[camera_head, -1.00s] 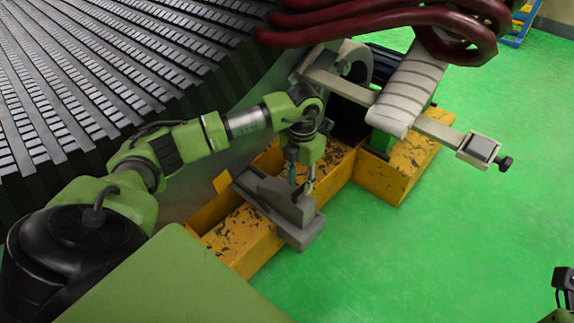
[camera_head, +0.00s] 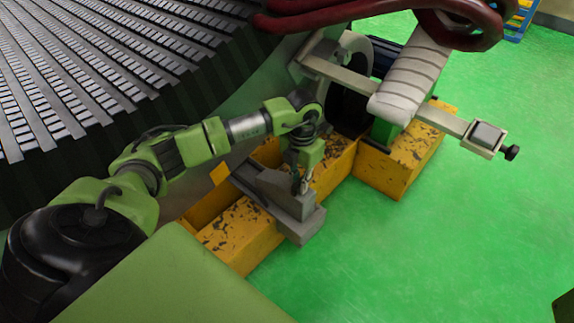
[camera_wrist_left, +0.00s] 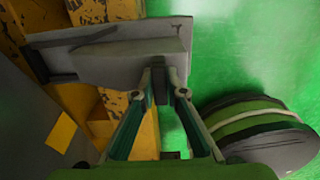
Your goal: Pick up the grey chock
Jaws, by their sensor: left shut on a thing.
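The grey chock (camera_head: 286,193) is a wedge-shaped grey block on a flat grey base, lying across the yellow beam. It also shows in the left wrist view (camera_wrist_left: 110,62), across the upper left. My left gripper (camera_head: 302,188) points down at the chock's near right end and is shut on it. In the left wrist view the two fingertips (camera_wrist_left: 167,80) pinch a narrow dark part at the chock's edge. The fingers hide part of that edge. My right gripper is not in view.
The worn yellow frame (camera_head: 240,235) runs under the chock. A wrapped white bar (camera_head: 410,82) on a green and grey stand is behind it to the right. Dark red coils (camera_head: 350,20) hang above. The slotted stator (camera_head: 90,75) fills the upper left. Green floor (camera_head: 420,265) is open at right.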

